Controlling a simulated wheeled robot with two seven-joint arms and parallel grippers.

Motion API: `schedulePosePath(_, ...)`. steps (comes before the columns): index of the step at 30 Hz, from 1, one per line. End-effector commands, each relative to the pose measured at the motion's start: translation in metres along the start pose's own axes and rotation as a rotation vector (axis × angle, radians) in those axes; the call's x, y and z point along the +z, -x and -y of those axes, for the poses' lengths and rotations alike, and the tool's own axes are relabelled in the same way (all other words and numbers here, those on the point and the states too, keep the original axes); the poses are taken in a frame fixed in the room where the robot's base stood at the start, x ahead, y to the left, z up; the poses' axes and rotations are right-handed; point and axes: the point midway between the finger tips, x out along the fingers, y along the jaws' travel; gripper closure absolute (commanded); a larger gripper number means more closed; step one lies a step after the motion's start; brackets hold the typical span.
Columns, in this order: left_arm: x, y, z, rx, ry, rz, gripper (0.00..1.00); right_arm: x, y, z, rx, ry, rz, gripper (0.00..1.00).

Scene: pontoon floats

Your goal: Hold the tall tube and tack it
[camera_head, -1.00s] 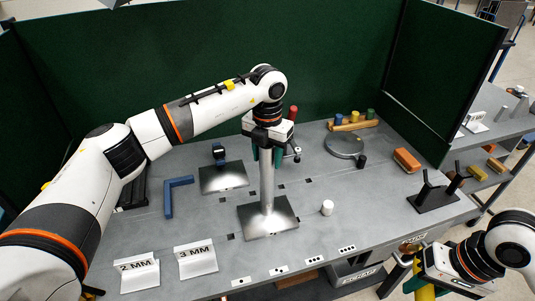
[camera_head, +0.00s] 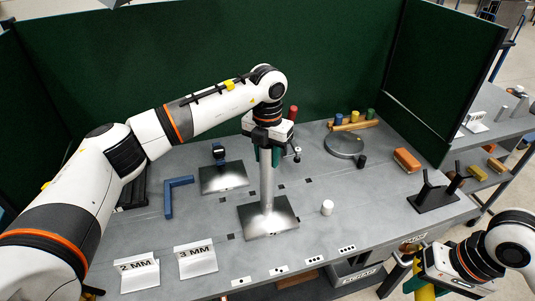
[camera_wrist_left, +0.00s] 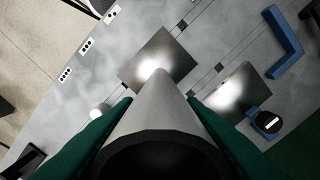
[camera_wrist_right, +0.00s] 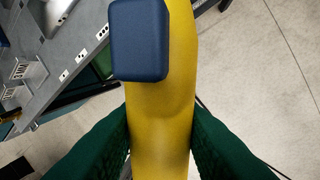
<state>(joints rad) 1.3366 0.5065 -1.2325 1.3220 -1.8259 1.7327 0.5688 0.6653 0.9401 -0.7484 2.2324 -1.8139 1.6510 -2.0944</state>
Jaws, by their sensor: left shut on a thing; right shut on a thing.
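The tall grey tube (camera_head: 267,182) stands upright on a square metal plate (camera_head: 284,218) on the table. My left gripper (camera_head: 265,150) is shut on the tube near its top, from above. In the left wrist view the tube (camera_wrist_left: 163,110) runs between the green fingers down toward the plate (camera_wrist_left: 143,62). My right gripper (camera_head: 413,288) is low at the right, beyond the table's front edge. It is shut on a yellow torch-like tool (camera_wrist_right: 162,110) with a dark blue block (camera_wrist_right: 139,40) on it. The tool's tip is hidden.
A second metal plate (camera_head: 224,179) with a blue clamp-like piece lies behind left. A blue angle (camera_head: 178,195), "2 MM" (camera_head: 139,273) and "3 MM" (camera_head: 196,260) stands, white cylinder (camera_head: 327,208), round disc (camera_head: 344,146) and black holder (camera_head: 433,196) are on the table. Green screens (camera_head: 320,60) enclose the back.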

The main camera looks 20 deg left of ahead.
Motion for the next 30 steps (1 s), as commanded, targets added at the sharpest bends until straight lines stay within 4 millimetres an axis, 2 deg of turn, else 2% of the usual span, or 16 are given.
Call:
schedulePosePath(14, 0.001, -0.001, 0.000, 0.000, -0.001, 0.003, 0.84, 0.001, 0.001, -0.001, 0.002, 0.001, 0.003, 0.96)
schedulePosePath(19, 0.001, -0.001, 0.000, 0.000, -0.001, 0.003, 0.84, 0.006, -0.007, -0.014, 0.032, -0.005, 0.003, 0.96)
schedulePosePath(23, 0.000, 0.000, 0.000, 0.000, -0.001, 0.002, 0.84, 0.016, -0.025, -0.044, 0.094, -0.021, 0.001, 0.96)
schedulePosePath(30, 0.000, 0.000, 0.000, 0.000, 0.000, 0.001, 0.84, 0.033, -0.067, -0.136, 0.243, -0.062, -0.010, 0.96)
